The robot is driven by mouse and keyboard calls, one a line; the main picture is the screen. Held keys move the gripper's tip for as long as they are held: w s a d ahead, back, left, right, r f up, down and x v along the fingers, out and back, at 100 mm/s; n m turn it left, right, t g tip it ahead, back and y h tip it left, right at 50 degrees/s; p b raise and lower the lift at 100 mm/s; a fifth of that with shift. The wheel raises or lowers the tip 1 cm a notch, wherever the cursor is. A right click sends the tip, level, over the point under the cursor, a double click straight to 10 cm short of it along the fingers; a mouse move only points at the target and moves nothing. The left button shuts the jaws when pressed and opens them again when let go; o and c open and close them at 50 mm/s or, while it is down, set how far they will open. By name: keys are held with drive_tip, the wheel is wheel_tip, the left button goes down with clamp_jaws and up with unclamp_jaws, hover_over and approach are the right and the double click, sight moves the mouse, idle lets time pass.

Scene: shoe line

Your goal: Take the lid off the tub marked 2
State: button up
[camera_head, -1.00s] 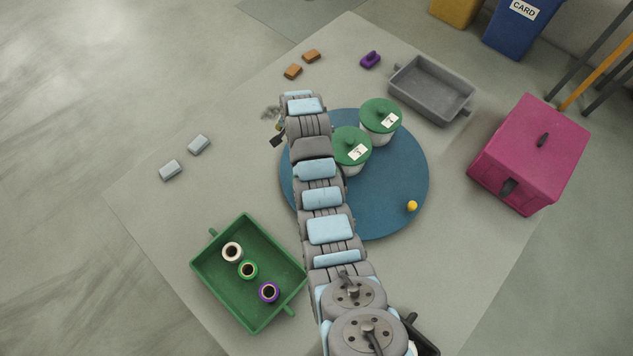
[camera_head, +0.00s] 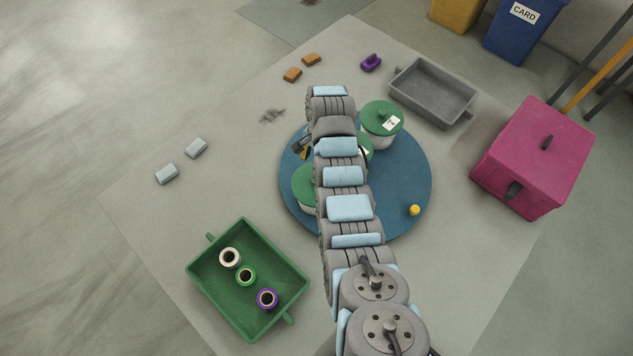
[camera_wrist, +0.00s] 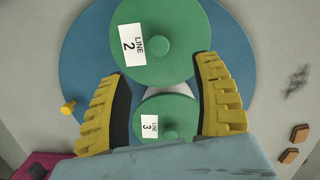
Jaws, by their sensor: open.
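The tub marked 2 has a green lid with a round knob and a white "LINE 2" label; its lid (camera_wrist: 172,38) fills the top of the wrist view. It appears to be the left tub (camera_head: 304,184) in the head view, partly hidden by my arm. The lid is on. My gripper (camera_wrist: 165,68) is open and empty, fingers spread, with the tub 2 lid mostly beyond the fingertips. The smaller lid marked 3 (camera_wrist: 169,121) shows between the finger bases. In the head view my gripper (camera_head: 302,147) is over the blue disc, partly hidden.
The blue disc (camera_head: 400,180) also bears a far green-lidded tub (camera_head: 380,117) and a yellow knob (camera_head: 414,210). A green tray (camera_head: 213,281) with spools, a grey tray (camera_head: 430,95) and a magenta box (camera_head: 535,150) stand around. Small blocks lie on the mat.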

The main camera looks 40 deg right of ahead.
sight(302, 181)
drive_tip(key=shift+s+a+f, duration=0.1)
drive_tip(key=shift+a+f, duration=0.1)
drive_tip(key=shift+f, duration=1.1)
drive_tip(key=shift+a+f, duration=0.15)
drive_tip(key=shift+f, duration=1.1)
drive_tip(key=shift+f, duration=0.1)
drive_tip(key=shift+s+f+b, duration=0.15)
drive_tip(key=shift+f+b, duration=0.15)
drive_tip(key=shift+f, duration=1.1)
drive_tip(key=shift+a+f+b, duration=0.1)
drive_tip(key=shift+f+b, duration=0.65)
drive_tip(key=shift+f, duration=0.4)
clamp_jaws()
